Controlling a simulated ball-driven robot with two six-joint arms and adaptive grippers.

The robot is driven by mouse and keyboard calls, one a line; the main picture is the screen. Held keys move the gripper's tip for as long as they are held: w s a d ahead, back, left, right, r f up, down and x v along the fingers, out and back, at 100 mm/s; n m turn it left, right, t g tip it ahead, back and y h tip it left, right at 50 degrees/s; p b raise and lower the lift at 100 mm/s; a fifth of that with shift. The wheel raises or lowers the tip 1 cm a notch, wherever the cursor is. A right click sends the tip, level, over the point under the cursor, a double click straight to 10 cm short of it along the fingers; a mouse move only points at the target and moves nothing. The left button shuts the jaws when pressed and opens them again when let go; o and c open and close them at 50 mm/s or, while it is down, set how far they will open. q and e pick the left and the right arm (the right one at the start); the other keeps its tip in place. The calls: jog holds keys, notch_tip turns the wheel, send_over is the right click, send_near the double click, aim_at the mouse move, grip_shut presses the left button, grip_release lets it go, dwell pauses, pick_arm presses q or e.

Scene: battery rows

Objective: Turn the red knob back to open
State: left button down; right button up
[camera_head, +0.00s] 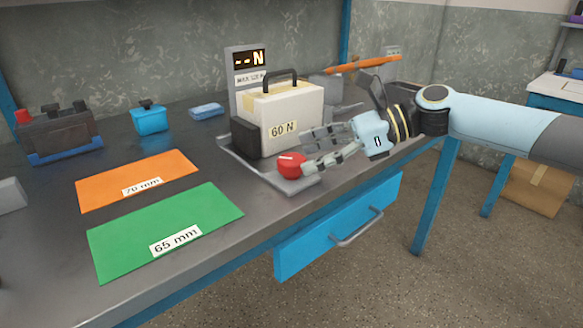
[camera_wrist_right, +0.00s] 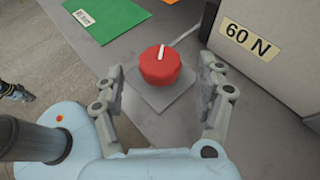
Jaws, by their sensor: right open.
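The red knob (camera_head: 290,164) sits on a grey base at the front of the test stand on the bench. In the right wrist view the red knob (camera_wrist_right: 160,66) has a ridged rim and a white line on top pointing away from my gripper. My right gripper (camera_head: 305,149) is open, with its fingers near the knob. In the right wrist view the fingers of my right gripper (camera_wrist_right: 162,82) stand on either side of the knob, with gaps showing, just short of its middle.
A cream box (camera_head: 290,117) labelled 60 N stands close behind the knob, under a display (camera_head: 247,60). A green mat (camera_head: 165,232) and an orange mat (camera_head: 137,181) lie to the left. A blue drawer (camera_head: 338,226) hangs below the bench edge.

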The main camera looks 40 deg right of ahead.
aim_at(294, 157)
jog(key=x, duration=0.4)
jog(key=shift+w+a+b, duration=0.1)
jog(key=shift+a+b, duration=0.05)
jog(key=shift+b, duration=0.25)
jog(key=c, duration=1.2)
jog(key=shift+r+n+g+y+p, duration=0.25)
jog(key=shift+n+g+y+p, duration=0.25)
jog(key=shift+p, duration=0.6)
jog(key=shift+w+f+n+g+y+p, duration=0.1)
jog(key=shift+n+g+y+p, duration=0.25)
jog(key=shift+n+g, duration=0.45)
jog(key=n+g, duration=0.1)
jog(key=n+g+y, duration=0.1)
jog(key=g, duration=0.1)
jog(key=shift+f+n+b, duration=0.2)
jog(key=shift+n+b, duration=0.1)
jog(key=shift+b, duration=0.1)
jog(key=shift+n+g+b, duration=1.05)
jog(key=shift+n+g, duration=0.95)
jog(key=shift+g, duration=0.4)
